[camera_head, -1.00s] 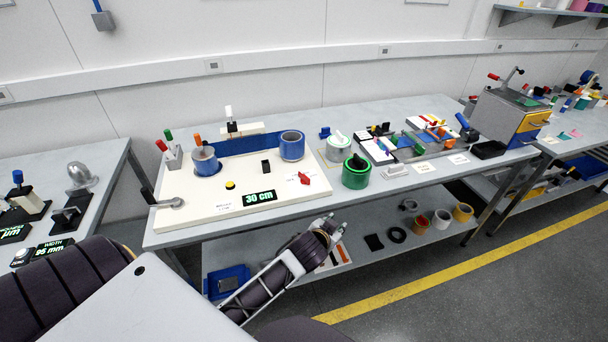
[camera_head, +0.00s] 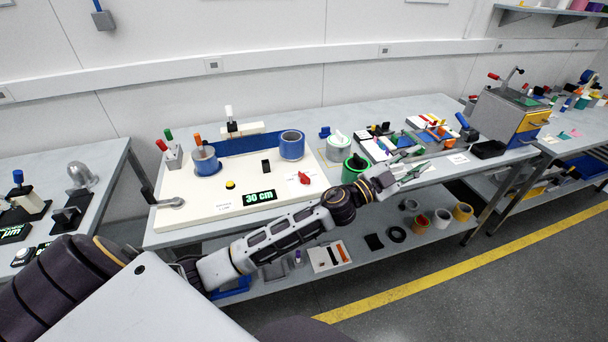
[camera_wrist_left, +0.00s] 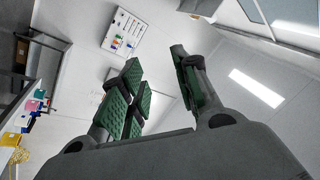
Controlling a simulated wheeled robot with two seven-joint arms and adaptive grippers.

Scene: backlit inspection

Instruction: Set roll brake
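A white board (camera_head: 240,208) on the middle bench holds a blue roll (camera_head: 206,162) on a spindle, a strip of blue film (camera_head: 240,145) and a second blue roll (camera_head: 292,145). A small red knob (camera_head: 304,178) sits on a label near the board's right edge. I cannot tell which part is the roll brake. My left gripper (camera_head: 416,169) is right of the board, over the bench's front edge, clear of the knob. In the left wrist view its green-padded fingers (camera_wrist_left: 158,68) are apart with nothing between them. My right gripper is not in view.
A grey crank (camera_head: 170,203) with a black handle is at the board's left corner. A green roll (camera_head: 355,166) is partly hidden behind my left arm. A display (camera_head: 260,197) reads 30 cm. Coloured parts (camera_head: 430,130) lie behind my gripper. The lower shelf holds rolls (camera_head: 442,217).

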